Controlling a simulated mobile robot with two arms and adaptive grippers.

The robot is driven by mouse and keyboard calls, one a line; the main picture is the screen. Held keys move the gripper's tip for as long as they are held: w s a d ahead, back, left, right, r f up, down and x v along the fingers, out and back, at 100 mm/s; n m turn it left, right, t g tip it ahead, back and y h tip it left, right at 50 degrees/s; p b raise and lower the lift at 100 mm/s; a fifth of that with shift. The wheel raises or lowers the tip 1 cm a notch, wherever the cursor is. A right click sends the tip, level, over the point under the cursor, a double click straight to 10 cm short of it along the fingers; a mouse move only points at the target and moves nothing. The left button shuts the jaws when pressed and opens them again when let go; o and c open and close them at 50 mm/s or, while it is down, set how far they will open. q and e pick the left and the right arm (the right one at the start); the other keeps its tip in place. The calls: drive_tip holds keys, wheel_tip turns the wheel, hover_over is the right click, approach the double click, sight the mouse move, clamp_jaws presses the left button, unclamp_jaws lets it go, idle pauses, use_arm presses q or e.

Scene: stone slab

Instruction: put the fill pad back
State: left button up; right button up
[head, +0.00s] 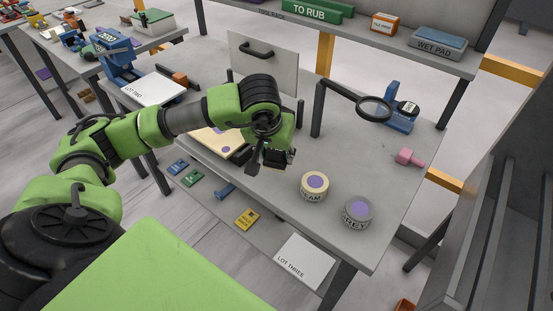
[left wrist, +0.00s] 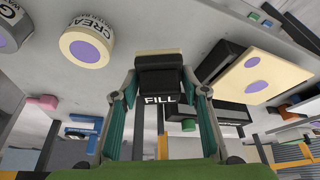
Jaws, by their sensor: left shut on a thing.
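My left gripper (head: 268,158) is above the grey bench, left of the cream tin. It is shut on the fill pad (head: 278,158), a dark block. In the left wrist view the fill pad (left wrist: 160,82) shows its FILL label, with the fingers (left wrist: 160,105) on either side. It appears clear of the bench. The rack shelf (head: 360,48) at the back bears a grey-blue box marked WET PAD (head: 437,44) and a green tray marked TO RUB (head: 305,11). My right gripper is not in view.
The cream tin (head: 314,186) and grey tin (head: 357,211) stand near the front edge. A pale slab with purple patches (head: 217,140) lies behind the arm. A magnifier (head: 375,108), blue stand (head: 398,122) and pink piece (head: 408,157) are at right. Mid-bench is clear.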

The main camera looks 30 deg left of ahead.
use_arm(q)
drive_tip(key=shift+w+a+f, duration=0.25)
drive_tip(key=shift+w+f, duration=0.2)
drive_tip(key=shift+f, duration=0.1)
drive_tip(key=shift+w+a+f, duration=0.25)
drive_tip(key=shift+w+f, duration=0.15)
drive_tip(key=shift+f, duration=0.15)
drive_tip(key=f+p, duration=0.2)
drive_tip(key=f, duration=0.1)
drive_tip(key=shift+w+a+f, duration=0.15)
drive_tip(key=shift+w+f, duration=0.05)
drive_tip(key=shift+f, duration=0.2)
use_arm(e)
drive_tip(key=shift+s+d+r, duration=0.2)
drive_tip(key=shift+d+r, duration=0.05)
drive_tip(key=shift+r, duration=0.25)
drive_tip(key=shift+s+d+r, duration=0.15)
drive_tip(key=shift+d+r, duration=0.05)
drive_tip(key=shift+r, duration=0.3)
use_arm(q)
drive_tip(key=shift+f, duration=0.1)
drive_tip(key=o, duration=1.1)
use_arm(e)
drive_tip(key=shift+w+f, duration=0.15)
